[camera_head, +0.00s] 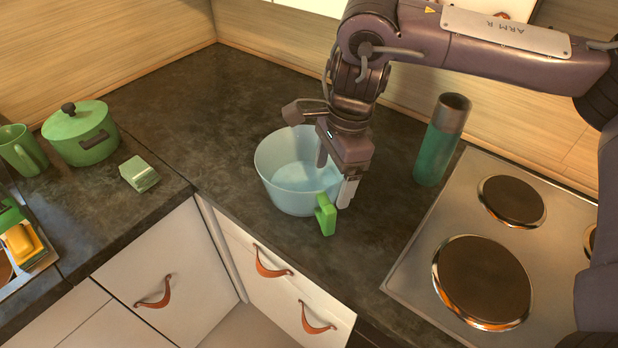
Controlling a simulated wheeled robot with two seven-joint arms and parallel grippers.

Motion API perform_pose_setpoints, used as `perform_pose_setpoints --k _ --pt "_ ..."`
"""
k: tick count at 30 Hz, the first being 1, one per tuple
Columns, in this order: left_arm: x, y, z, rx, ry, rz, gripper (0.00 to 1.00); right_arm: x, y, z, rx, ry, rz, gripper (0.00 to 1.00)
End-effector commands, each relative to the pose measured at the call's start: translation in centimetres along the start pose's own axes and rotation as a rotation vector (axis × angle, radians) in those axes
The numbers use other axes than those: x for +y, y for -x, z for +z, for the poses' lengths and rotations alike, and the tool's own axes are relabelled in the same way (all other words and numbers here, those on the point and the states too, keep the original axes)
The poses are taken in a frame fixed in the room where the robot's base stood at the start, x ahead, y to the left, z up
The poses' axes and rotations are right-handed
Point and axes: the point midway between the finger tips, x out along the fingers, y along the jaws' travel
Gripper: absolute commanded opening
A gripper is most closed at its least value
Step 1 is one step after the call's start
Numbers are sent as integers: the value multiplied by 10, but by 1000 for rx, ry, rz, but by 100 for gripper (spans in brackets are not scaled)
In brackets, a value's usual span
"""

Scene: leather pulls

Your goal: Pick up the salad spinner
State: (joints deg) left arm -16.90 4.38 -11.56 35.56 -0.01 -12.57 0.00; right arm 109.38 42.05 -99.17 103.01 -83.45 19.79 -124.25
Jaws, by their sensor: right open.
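The salad spinner looks like a light blue, see-through open bowl (280,170) with a green handle (326,214) on its front right side. It stands upright on the dark countertop, near the inner corner. My right gripper (336,180) comes down from above at the bowl's right side. Its jaws are open, with one finger over the inside of the bowl and the other outside near the handle, so the right rim lies between them. Whether a finger touches the bowl cannot be told. My left gripper is not in view.
A green bottle with a brown top (441,140) stands right of the bowl, beside the stove (450,225). A green pot (80,135), a mug (20,150) and a small green box (139,174) stand on the left counter. The counter (215,100) behind the bowl is clear.

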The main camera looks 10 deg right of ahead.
Motion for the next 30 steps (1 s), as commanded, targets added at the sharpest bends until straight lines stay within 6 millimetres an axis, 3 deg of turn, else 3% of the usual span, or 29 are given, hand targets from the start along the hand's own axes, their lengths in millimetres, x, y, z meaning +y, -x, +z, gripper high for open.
perform_pose_setpoints --k 3,7,12,16,20,30 --pt "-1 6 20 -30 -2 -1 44 2 -12 1 0 0 3 82" --pt "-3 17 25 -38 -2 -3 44 4 -31 2 1 -1 3 82" --pt "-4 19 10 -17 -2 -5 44 4 -52 2 0 -4 0 82" --pt "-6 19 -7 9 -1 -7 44 4 -56 2 0 -4 0 82" --pt "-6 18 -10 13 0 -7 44 4 -56 2 0 -4 -1 82" --pt "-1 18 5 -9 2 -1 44 3 -56 2 -1 -3 -1 39"
